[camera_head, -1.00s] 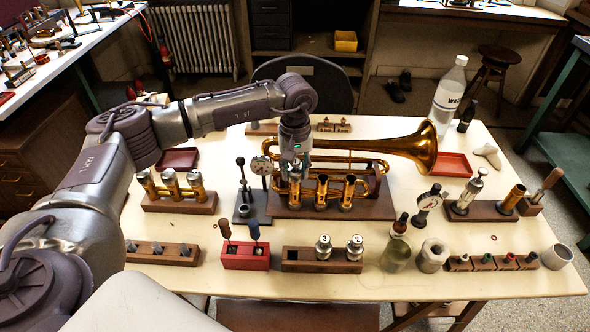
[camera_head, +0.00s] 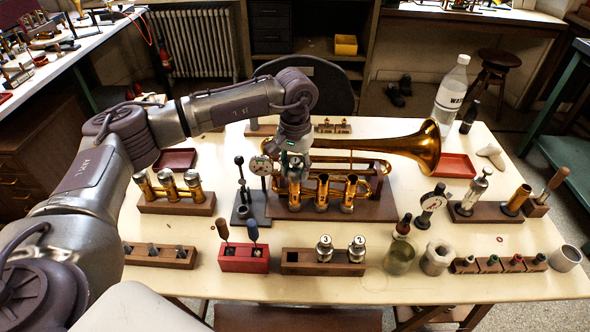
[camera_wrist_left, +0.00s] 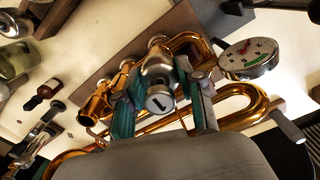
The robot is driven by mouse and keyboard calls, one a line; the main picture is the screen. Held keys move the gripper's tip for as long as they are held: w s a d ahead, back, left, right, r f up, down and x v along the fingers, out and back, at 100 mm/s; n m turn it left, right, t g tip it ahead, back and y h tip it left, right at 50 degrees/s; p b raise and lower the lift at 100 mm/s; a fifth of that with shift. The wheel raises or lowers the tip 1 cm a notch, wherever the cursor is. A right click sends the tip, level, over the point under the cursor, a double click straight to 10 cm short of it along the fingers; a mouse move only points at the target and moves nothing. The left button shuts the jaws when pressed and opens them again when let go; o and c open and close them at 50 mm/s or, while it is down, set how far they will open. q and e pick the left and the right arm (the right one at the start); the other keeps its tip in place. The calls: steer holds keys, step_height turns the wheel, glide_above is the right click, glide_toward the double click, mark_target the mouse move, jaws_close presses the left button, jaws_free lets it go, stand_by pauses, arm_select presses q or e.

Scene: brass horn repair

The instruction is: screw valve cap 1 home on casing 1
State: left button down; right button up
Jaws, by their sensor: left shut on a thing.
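The brass trumpet (camera_head: 410,148) lies on a wooden stand, its three valve casings facing me. My left gripper (camera_head: 293,172) is over the leftmost casing, casing 1 (camera_head: 294,196). In the left wrist view my left gripper (camera_wrist_left: 160,106) is shut on silver valve cap 1 (camera_wrist_left: 158,99), whose top reads "1". The cap is lined up with the casing, but its seam is hidden, so I cannot tell how far down it sits. Casing 2 (camera_head: 322,192) and casing 3 (camera_head: 349,194) stand open to the right. My right gripper is out of view.
A dial gauge (camera_head: 261,166) on a stand is close left of the gripper; it also shows in the wrist view (camera_wrist_left: 248,58). Caps 3 (camera_head: 324,249) and 2 (camera_head: 357,249) sit in a wooden block (camera_head: 300,268) in front. A red tool block (camera_head: 243,263) stands left of it.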

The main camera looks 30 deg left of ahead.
arm_select(q)
steer(key=c, duration=0.6)
jaws_free()
steer(key=shift+c, duration=0.2)
steer(key=shift+r, duration=0.1)
